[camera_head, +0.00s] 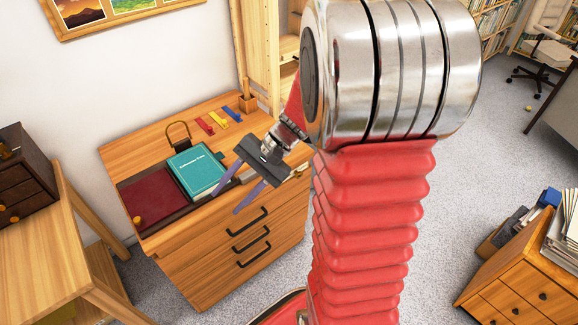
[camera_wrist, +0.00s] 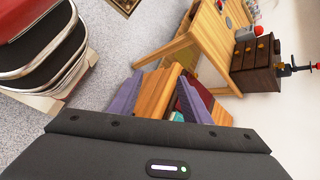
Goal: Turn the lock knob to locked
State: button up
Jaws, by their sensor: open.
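The wooden cabinet (camera_head: 205,262) has several dark drawer handles on its front. I cannot identify the lock knob for certain; a small orange knob (camera_head: 138,220) shows at the left end of the cabinet top, by the dark red panel. My gripper (camera_head: 228,203) is open and empty, with its two purple fingers apart. In the head view it overlaps the cabinet's front edge, to the right of the orange knob, and appears apart from it. In the wrist view the open fingers (camera_wrist: 160,77) frame part of the cabinet's wood (camera_wrist: 157,95); no lock knob is clear there.
On the cabinet top are a teal book (camera_head: 197,172), a dark padlock-like object with a brass loop (camera_head: 179,133) and small coloured pieces (camera_head: 219,118). A wooden table (camera_head: 45,235) with a dark small chest (camera_head: 22,170) stands left. Carpet (camera_head: 450,190) is open at right.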

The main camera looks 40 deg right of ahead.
jog(key=w+d+f+m+t+y, duration=0.35)
jog(key=w+d+f+m, duration=0.2)
jog(key=d, duration=0.25)
jog(key=m+t+h, duration=1.2)
jog(key=m+t, duration=0.1)
jog(key=m, duration=0.6)
send_near(300, 177)
jog(key=shift+g, duration=0.25)
jog(key=s, duration=0.5)
jog(key=shift+d+r, duration=0.15)
jog(key=shift+r, duration=0.05)
jog(key=shift+w+n, duration=0.1)
jog(key=shift+n, duration=0.15)
jog(key=w, duration=1.3)
jog(key=shift+w, duration=0.35)
